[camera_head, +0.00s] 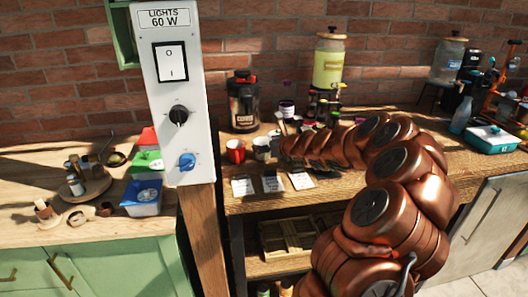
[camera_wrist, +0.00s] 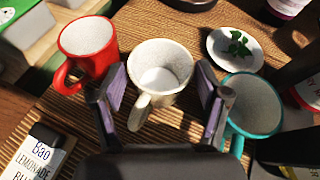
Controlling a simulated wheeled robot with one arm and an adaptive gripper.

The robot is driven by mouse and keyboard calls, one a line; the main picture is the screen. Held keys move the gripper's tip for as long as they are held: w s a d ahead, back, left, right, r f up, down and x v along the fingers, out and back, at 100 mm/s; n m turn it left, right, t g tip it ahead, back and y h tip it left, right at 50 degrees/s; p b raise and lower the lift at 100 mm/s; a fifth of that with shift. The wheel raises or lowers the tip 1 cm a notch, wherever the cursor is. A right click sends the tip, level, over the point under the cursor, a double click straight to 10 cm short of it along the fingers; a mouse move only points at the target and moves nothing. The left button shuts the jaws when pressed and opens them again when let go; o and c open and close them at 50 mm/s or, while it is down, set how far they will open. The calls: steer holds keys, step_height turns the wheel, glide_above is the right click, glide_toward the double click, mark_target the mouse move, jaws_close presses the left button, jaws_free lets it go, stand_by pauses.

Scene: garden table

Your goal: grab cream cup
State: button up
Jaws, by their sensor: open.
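The cream cup (camera_wrist: 160,72) stands upright and empty on the wooden surface, in the middle of the wrist view, with its handle towards me. My gripper (camera_wrist: 160,92) is open, with one finger on each side of the cup's near part; I cannot tell whether either finger touches it. In the head view the cream cup (camera_head: 261,146) is on the table to the right of a red cup (camera_head: 236,150). The red cup (camera_wrist: 88,45) is left of it in the wrist view, and a teal cup (camera_wrist: 252,103) is right of it, close to my right finger.
A small white dish with green leaves (camera_wrist: 235,48) lies behind the teal cup. Label cards (camera_head: 272,183) lie along the table's front. A dark canister (camera_head: 243,100) and a yellow drink dispenser (camera_head: 329,65) stand behind. A switch post (camera_head: 178,90) rises at the left.

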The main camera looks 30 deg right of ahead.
steer(key=shift+w+f, duration=0.2)
steer(key=shift+w, duration=0.4)
steer(key=shift+s, duration=0.1)
steer(key=c, duration=0.9)
